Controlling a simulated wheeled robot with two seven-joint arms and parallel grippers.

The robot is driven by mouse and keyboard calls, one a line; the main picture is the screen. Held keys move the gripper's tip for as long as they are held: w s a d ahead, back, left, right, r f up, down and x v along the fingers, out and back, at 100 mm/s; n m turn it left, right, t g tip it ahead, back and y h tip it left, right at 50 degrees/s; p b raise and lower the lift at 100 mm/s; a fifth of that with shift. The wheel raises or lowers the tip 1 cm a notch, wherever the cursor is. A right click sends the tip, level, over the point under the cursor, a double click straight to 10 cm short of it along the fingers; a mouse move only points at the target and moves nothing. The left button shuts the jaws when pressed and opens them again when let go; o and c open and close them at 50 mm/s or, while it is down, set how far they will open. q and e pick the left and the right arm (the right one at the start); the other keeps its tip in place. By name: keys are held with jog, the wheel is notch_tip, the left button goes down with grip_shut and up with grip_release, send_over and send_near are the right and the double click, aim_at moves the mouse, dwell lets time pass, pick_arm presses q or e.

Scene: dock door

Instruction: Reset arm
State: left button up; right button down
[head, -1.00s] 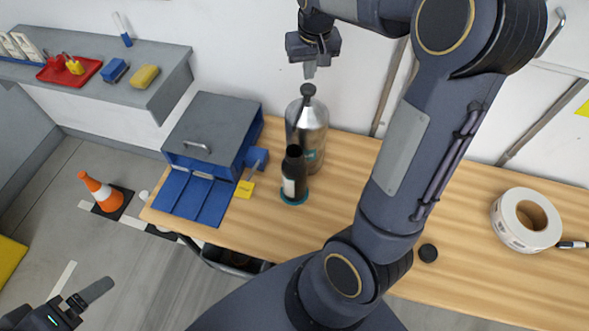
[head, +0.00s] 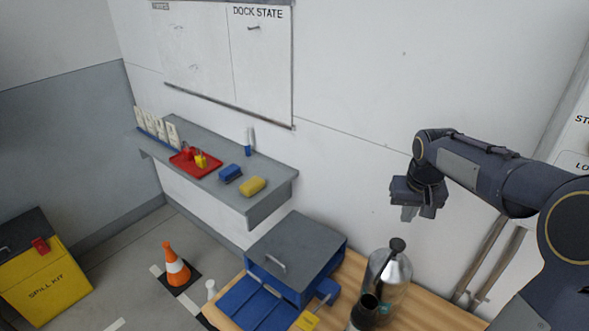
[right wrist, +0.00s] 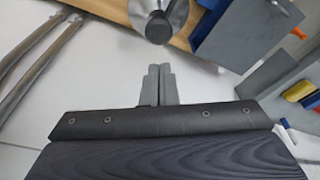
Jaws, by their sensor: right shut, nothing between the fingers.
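My right gripper (head: 409,213) comes in from the right in the head view. It hangs above and a little to the right of the silver bottle (head: 397,274), close to the wall and apart from everything. Its fingers also show in the right wrist view (right wrist: 158,70), close together with nothing between them. The silver bottle's dark top (right wrist: 158,27) appears beyond the fingertips. My left gripper is outside the head view.
A wooden bench (head: 432,307) holds a blue box with a grey lid (head: 297,246) and a black bottle (head: 366,308). A grey shelf (head: 268,207) carries a red tray (head: 187,167), a blue block (head: 231,173) and a yellow sponge (head: 253,186). An orange cone (head: 175,265) and a yellow spill kit bin (head: 45,285) stand on the floor.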

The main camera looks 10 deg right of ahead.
jog(key=s+a+f+n+t+y+b, duration=0.1)
jog(key=s+a+f+y+b, duration=0.1)
jog(key=s+a, duration=0.7)
jog(key=s+a+f+n+t+y+b, duration=0.1)
jog(key=s+a+f+t+y+b, duration=0.1)
jog(key=s+a, duration=0.7)
jog(key=s, duration=0.4)
jog(key=shift+s+f+n+t+y, duration=0.15)
jog(key=shift+f+n+t+y, duration=0.15)
jog(key=shift+f, duration=0.05)
